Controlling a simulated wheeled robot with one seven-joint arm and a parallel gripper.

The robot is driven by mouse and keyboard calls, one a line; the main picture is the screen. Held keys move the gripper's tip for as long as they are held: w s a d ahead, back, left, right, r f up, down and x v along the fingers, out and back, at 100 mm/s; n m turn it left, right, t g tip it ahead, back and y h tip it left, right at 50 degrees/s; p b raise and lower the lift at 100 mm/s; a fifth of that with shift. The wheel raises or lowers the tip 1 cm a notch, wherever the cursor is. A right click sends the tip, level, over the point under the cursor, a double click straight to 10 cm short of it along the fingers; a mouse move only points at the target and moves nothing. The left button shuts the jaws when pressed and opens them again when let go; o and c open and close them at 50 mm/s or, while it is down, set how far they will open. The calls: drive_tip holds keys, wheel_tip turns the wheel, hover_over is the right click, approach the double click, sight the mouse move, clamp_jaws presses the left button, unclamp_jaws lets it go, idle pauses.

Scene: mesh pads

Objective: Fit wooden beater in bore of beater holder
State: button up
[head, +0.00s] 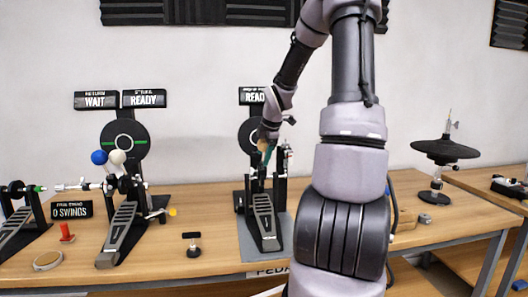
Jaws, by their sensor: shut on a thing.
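My gripper (268,137) is small and far off in the head view, above the right-hand pedal (264,218). It is shut on the wooden beater, whose tan head (262,145) shows at the fingers. A thin greenish piece shows just below the head. The beater holder looks to be between the dark posts (281,165) of this pedal, below my gripper. Its bore is too small and too covered to make out. I cannot tell whether the beater's shaft touches the holder.
A second pedal (120,225) with a blue ball (99,157) and a white ball (117,157) stands left. A black round pad (125,142) is behind it. A hi-hat stand (440,165) stands right. My arm hides the table's middle right.

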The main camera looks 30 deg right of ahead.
drive_tip(key=shift+x, duration=0.8)
drive_tip(key=o, duration=1.5)
drive_tip(key=shift+d, duration=0.1)
drive_tip(key=v, duration=0.9)
drive_tip(key=shift+d+r, duration=0.1)
drive_tip(key=shift+r, duration=0.05)
drive_tip(key=shift+v, duration=0.75)
drive_tip(key=s+a+r+m, duration=0.2)
drive_tip(key=s+a+m, duration=0.3)
drive_tip(key=s+m, duration=0.2)
drive_tip(key=s+a+r+m+t+y, duration=0.1)
drive_tip(key=s+a+r+m, duration=0.2)
drive_tip(key=s+a+m, duration=0.2)
drive_tip(key=s+a+r+m+y, duration=0.1)
drive_tip(key=s+a+r+m, duration=0.2)
drive_tip(key=s+a+m, duration=0.3)
drive_tip(key=shift+s+r+m+t, duration=0.1)
drive_tip(key=shift+s+m+t, duration=0.1)
drive_tip(key=shift+s+m, duration=1)
drive_tip(key=shift+s+r+m+t, duration=0.2)
drive_tip(key=shift+s+m, duration=0.4)
drive_tip(key=shift+s, duration=1.2)
